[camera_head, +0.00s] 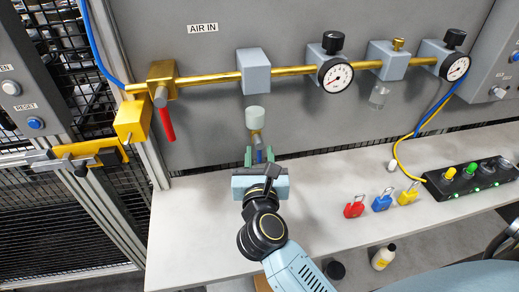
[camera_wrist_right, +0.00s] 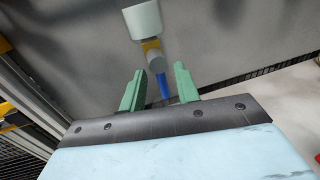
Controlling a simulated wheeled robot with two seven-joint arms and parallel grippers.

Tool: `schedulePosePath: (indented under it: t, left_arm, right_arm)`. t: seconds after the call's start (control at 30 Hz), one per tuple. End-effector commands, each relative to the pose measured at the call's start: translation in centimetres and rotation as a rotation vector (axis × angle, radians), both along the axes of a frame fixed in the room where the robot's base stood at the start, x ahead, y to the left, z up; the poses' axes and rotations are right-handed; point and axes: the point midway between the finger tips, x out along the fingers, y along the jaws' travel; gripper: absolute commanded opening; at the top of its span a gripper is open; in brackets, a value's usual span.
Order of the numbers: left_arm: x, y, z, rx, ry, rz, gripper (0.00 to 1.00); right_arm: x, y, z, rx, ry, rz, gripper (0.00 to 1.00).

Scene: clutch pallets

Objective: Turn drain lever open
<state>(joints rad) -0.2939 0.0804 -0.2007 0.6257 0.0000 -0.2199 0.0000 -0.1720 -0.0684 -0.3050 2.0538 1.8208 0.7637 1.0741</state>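The drain lever (camera_head: 258,155) is a small blue handle hanging from a brass drain valve (camera_head: 256,136) under a pale filter bowl (camera_head: 255,117). In the right wrist view the blue lever (camera_wrist_right: 164,87) points down from the brass valve (camera_wrist_right: 152,48), below the white bowl (camera_wrist_right: 144,20). My right gripper (camera_head: 259,155) has its green fingers apart, one on each side of the lever as seen in both views. The fingers (camera_wrist_right: 158,88) show gaps to the lever, and whether its tip is between them in depth is hard to tell. My left gripper is not in view.
A brass pipe (camera_head: 215,78) with gauges (camera_head: 336,76) runs along the grey panel above. A red-handled valve (camera_head: 166,124) is at left. Red (camera_head: 354,209), blue (camera_head: 382,203) and yellow (camera_head: 408,196) padlocks and a black button box (camera_head: 470,178) are on the bench (camera_head: 200,230) at right.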

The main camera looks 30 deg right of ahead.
Motion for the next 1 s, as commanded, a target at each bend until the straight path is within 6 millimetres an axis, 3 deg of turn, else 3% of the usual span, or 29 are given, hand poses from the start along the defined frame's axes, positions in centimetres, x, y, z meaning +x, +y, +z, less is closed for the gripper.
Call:
schedulePosePath:
  t: [0.4,0.67,1.0]
  left_arm:
    - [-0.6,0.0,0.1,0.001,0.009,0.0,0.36]
    - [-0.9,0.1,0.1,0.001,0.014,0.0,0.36]
    - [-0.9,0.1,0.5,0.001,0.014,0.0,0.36]
  right_arm:
    - [0.9,-0.5,0.0,0.0,0.001,0.0,0.32]
    - [0.9,-0.5,0.0,0.0,0.001,-0.001,0.0]
    - [0.8,-0.6,0.0,-0.055,0.017,-0.002,0.0]
